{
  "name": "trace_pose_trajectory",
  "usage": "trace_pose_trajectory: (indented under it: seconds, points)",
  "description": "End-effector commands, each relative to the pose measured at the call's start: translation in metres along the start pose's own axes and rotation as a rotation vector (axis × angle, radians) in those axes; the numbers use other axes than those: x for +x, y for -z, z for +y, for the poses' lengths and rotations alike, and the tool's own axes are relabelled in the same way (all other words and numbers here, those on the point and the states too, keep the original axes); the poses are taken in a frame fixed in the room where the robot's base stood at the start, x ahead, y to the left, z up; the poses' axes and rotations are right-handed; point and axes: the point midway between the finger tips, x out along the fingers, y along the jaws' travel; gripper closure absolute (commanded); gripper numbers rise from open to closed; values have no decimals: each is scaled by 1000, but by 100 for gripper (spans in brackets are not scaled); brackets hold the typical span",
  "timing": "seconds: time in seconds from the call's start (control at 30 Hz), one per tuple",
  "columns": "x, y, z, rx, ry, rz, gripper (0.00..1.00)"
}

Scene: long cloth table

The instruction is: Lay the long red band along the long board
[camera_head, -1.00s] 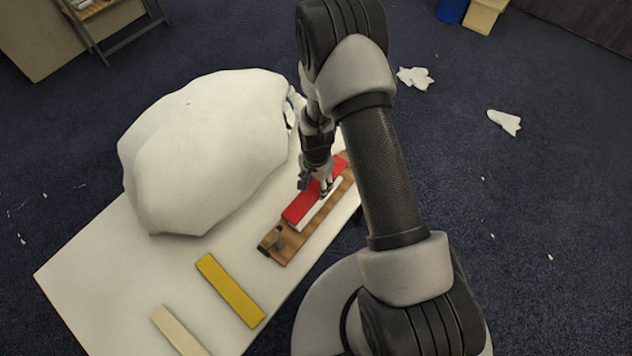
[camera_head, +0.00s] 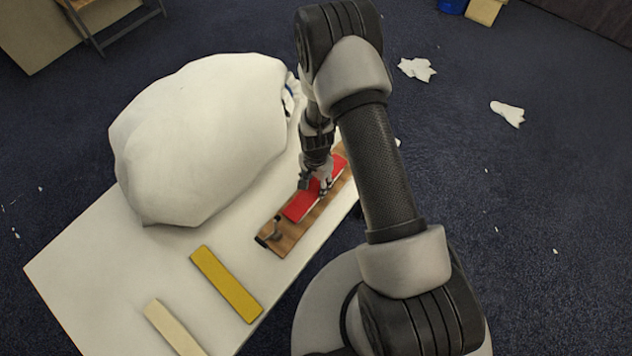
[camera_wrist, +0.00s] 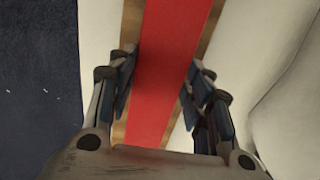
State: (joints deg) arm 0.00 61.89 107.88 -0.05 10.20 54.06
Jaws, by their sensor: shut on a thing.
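The long red band (camera_head: 300,207) lies lengthwise over the brown wooden long board (camera_head: 285,239) on the white table. My gripper (camera_head: 320,190) is over the middle of the band and hides part of it. In the wrist view the red band (camera_wrist: 170,60) runs between my two fingers, which are shut on its sides. Wood edges of the board (camera_wrist: 211,32) show on both sides of it. The band looks roughly in line with the board. I cannot tell whether it rests flat on it.
A yellow strip (camera_head: 227,284) and a cream strip (camera_head: 174,329) lie on the white table (camera_head: 80,272) to the left. A dark fitting (camera_head: 272,233) stands at the board's near end. A large white bundle (camera_head: 200,140) fills the table's far left side, close to my gripper.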

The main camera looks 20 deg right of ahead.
Motion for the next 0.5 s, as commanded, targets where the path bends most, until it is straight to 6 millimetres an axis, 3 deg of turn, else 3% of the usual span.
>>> trace_pose_trajectory:
  seconds: [0.37, 0.5]
  points:
    - [0, 0, 0, 0, 0, 0, 31]
    - [0, 0, 0, 0, 0, 0, 31]
